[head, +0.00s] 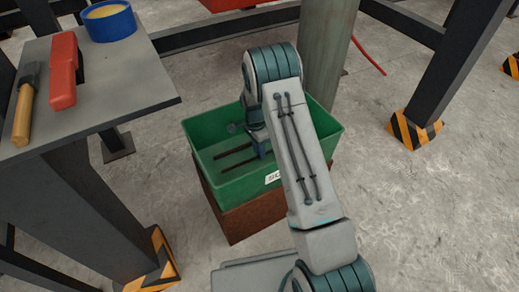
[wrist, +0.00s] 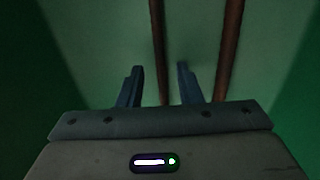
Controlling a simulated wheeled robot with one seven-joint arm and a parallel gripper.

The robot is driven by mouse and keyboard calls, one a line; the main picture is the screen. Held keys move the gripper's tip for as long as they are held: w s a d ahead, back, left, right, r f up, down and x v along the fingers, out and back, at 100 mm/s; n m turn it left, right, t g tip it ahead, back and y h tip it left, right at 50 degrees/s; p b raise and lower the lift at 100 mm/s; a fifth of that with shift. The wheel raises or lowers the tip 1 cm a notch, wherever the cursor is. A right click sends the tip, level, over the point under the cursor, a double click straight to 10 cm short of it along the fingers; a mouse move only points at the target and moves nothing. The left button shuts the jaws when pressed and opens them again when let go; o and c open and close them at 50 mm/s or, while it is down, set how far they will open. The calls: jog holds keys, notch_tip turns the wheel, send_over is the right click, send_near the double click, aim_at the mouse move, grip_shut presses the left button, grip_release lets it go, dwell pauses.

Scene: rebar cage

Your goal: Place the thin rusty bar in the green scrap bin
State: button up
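The green scrap bin (head: 199,137) stands on a rusty brown block, and my gripper (head: 263,154) reaches down inside it. Two dark rusty bars lie in the bin, side by side, in the head view. In the wrist view, the thinner rusty bar (wrist: 156,40) runs lengthwise to between the fingers of my gripper (wrist: 160,86), with gaps visible at the fingers. A thicker rusty bar (wrist: 231,45) lies to the right, outside the fingers. My gripper is open. The bars' near ends are hidden behind my gripper body.
A grey table (head: 108,93) at left holds a hammer (head: 25,103), a red tool (head: 64,70) and a blue tape roll (head: 109,21). A pale green column (head: 327,55) stands behind the bin. Dark posts with striped feet (head: 414,132) stand around.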

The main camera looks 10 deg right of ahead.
notch_tip(320, 180, up, 20)
jog(key=s+n+p, duration=0.2)
jog(key=n+p, duration=0.1)
jog(key=p, duration=0.2)
jog(key=s+r+n+t, duration=0.1)
jog(key=s+r+n, duration=0.3)
jog(key=s+r, duration=0.45)
jog(key=s+d+r+n+t, duration=0.1)
jog(key=s+r+n, duration=0.1)
jog(key=s, duration=0.7)
jog(key=s+r+n+t, duration=0.1)
jog(key=s+n, duration=0.4)
jog(key=s, duration=0.5)
jog(key=shift+d+r+n+y, duration=0.3)
jog(key=shift+d+r, duration=0.1)
jog(key=shift+r, duration=0.1)
